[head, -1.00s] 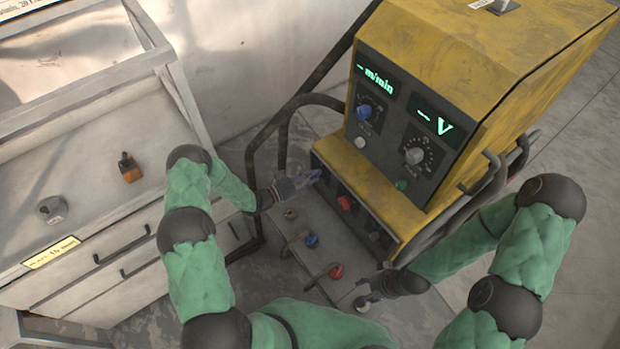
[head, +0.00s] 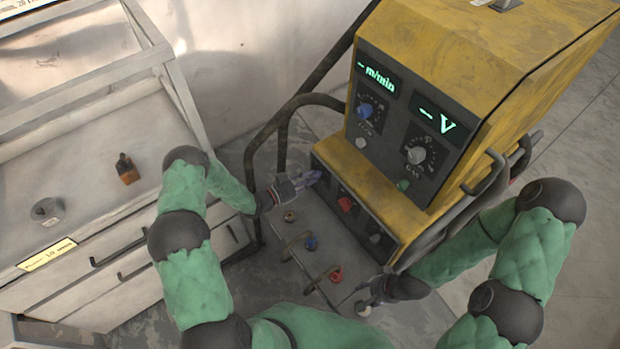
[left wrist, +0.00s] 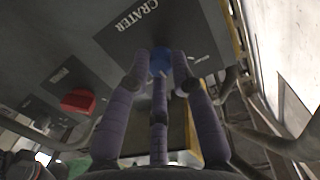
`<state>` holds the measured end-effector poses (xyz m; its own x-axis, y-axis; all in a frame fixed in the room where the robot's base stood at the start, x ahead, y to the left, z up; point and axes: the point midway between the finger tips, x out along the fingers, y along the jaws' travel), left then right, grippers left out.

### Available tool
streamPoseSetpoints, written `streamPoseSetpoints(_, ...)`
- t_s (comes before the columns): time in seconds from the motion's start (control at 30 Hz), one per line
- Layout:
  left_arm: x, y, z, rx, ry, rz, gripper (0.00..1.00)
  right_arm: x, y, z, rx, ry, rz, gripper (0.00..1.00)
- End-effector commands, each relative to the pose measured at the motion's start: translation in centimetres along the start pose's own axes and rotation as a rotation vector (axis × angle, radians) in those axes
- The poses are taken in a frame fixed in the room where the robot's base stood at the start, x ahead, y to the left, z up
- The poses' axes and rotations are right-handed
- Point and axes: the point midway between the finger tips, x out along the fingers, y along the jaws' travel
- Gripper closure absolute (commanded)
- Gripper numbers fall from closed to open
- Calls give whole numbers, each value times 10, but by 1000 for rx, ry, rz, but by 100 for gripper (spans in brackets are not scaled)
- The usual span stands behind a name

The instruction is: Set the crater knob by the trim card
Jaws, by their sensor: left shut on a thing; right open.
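The yellow welding machine (head: 478,65) stands at centre right with a low dark strip of knobs on its front. My left gripper (head: 312,178) is at the left end of that strip. In the left wrist view its purple fingers (left wrist: 162,75) are closed around the blue crater knob (left wrist: 160,61), beside the printed CRATER label. The fingers hide the knob's pointer and much of its scale. My right gripper (head: 366,303) is open and empty low in front of the machine. A yellow strip (head: 47,254) is on the bench edge; I cannot tell whether it is the trim card.
A red knob (head: 346,205) and a grey knob (head: 375,238) share the strip. Above are a blue dial (head: 365,111), a grey dial (head: 416,155) and two green displays. Blue and red plugs with cables lie below. A grey bench (head: 90,170) stands left.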

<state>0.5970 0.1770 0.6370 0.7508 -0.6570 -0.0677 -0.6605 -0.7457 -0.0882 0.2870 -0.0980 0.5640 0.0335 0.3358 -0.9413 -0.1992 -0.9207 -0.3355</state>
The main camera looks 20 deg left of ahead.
Motion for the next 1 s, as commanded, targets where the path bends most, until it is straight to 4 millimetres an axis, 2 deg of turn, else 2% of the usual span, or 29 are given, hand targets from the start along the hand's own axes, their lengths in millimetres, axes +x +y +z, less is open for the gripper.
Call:
streamPoseSetpoints(0.17, 0, -2, -1, 2, 3, -1, 100, 0, 0, 0, 0, 0, 0, 52)
streamPoseSetpoints(0.2, 0, -1, -1, 2, 2, -1, 65, 0, 0, 0, 0, 0, 0, 52)
streamPoseSetpoints(0.23, 0, -1, -1, 2, 2, -1, 57, 0, 0, 0, 0, 0, 0, 52)
streamPoseSetpoints(0.27, 0, -1, -1, 1, 2, -1, 53, 0, 0, 0, 0, 0, 0, 52)
streamPoseSetpoints(0.67, -4, -1, 0, -1, 0, -2, 53, 0, 0, 0, 0, 0, 0, 52)
streamPoseSetpoints(0.77, -15, -2, 0, -2, 0, -3, 53, 0, 0, 0, 0, 0, 0, 52)
streamPoseSetpoints(1.0, -61, -2, 0, -2, 0, -5, 53, 0, 0, 0, 0, 0, 0, 52)
